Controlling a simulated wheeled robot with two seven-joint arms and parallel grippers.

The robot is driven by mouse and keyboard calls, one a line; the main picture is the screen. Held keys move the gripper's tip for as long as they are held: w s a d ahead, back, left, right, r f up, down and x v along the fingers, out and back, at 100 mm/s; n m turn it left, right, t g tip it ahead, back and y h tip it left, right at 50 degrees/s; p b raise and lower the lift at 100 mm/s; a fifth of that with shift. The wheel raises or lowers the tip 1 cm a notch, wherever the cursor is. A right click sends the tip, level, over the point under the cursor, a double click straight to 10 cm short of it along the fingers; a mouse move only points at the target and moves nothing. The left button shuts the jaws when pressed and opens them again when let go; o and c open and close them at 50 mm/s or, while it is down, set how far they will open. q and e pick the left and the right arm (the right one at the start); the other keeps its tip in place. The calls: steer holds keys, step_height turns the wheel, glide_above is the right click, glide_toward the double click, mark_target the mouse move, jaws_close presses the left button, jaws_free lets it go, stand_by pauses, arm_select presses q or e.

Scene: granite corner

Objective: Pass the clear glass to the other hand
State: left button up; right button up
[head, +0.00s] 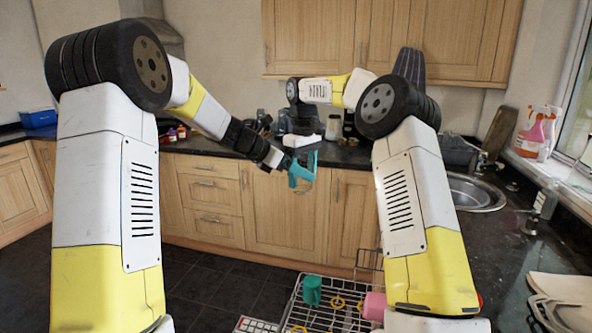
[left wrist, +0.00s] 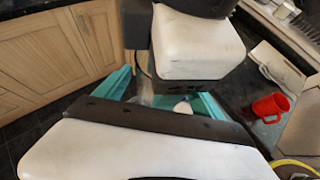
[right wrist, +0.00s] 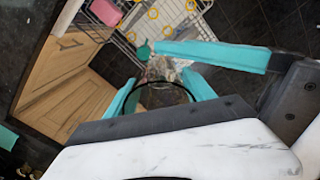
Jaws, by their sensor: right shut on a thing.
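The clear glass (right wrist: 162,94) shows in the right wrist view as a see-through shape with a dark round rim. It sits between the teal fingers of my right gripper (right wrist: 160,76), which are shut on it. In the head view my right gripper (head: 304,168) hangs above the floor in front of the cupboards, and the glass is hard to make out. My left gripper (left wrist: 160,86) is close beside it, its teal fingers spread wide apart. One left finger crosses near the glass in the right wrist view. Whether it touches the glass is unclear.
A wire rack (head: 326,306) below holds a green mug (head: 312,290) and a pink cup (head: 375,306). A red mug (left wrist: 270,106) shows in the left wrist view. The dark counter with a sink (head: 474,192) runs along the right. Both arms are close together.

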arm_select(q)
steer(key=c, duration=1.1)
steer(key=shift+s, duration=0.1)
steer(key=shift+c, duration=1.3)
arm_select(e)
steer(key=o, duration=1.7)
steer(key=shift+c, duration=0.2)
